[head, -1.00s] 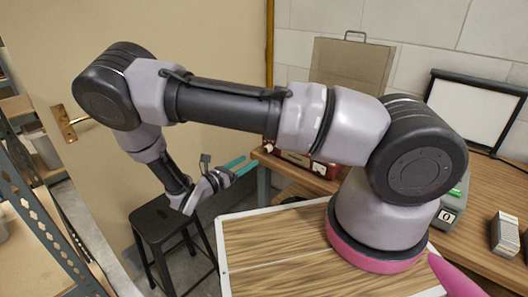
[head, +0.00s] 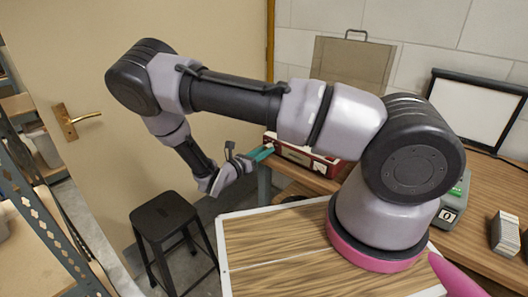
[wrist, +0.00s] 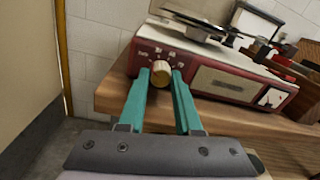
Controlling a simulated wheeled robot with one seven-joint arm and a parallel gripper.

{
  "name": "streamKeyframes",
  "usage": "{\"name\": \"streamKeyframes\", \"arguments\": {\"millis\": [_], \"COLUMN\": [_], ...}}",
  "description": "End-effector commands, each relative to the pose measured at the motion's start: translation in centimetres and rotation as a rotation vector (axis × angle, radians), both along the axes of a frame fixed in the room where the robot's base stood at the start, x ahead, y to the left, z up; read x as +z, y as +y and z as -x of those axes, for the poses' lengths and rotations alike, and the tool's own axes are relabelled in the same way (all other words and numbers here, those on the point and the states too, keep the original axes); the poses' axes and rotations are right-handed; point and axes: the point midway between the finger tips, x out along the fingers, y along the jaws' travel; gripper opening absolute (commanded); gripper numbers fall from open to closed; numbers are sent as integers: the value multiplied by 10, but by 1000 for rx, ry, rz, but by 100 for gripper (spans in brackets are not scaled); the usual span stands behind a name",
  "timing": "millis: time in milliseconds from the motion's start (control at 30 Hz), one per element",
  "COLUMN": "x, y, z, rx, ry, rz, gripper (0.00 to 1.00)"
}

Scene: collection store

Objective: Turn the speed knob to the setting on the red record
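The red record player (wrist: 215,75) stands near the table edge, its front panel facing my gripper. Its brass-coloured speed knob (wrist: 160,75) shows in the wrist view, with small pale markings around it too blurred to read. My gripper (wrist: 161,76) is open, with one teal finger on each side of the knob; narrow gaps seem to show, but I cannot tell how far the tips reach. A dark disc (wrist: 195,22) lies on top of the player; I see no red record or its setting. In the head view, my gripper (head: 262,152) is at the player's (head: 318,163) left end.
The player rests on a wooden table (wrist: 112,92). A black stool (head: 163,212) stands below my forearm. A door (head: 60,80) with a brass handle is at the left. Small dark items (wrist: 262,48) stand behind the player. A grey counter box (head: 452,205) is at the right.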

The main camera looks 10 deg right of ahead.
Motion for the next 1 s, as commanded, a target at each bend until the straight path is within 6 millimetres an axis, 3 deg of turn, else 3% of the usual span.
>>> {"name": "streamKeyframes", "arguments": {"millis": [33,67,467,1000], "x": [0,0,0,1], "y": [0,0,0,1], "z": [0,0,0,0], "rx": [0,0,0,0], "ry": [0,0,-45,-396], "rz": [0,0,-32,-287], "gripper": [6,0,0,0]}}
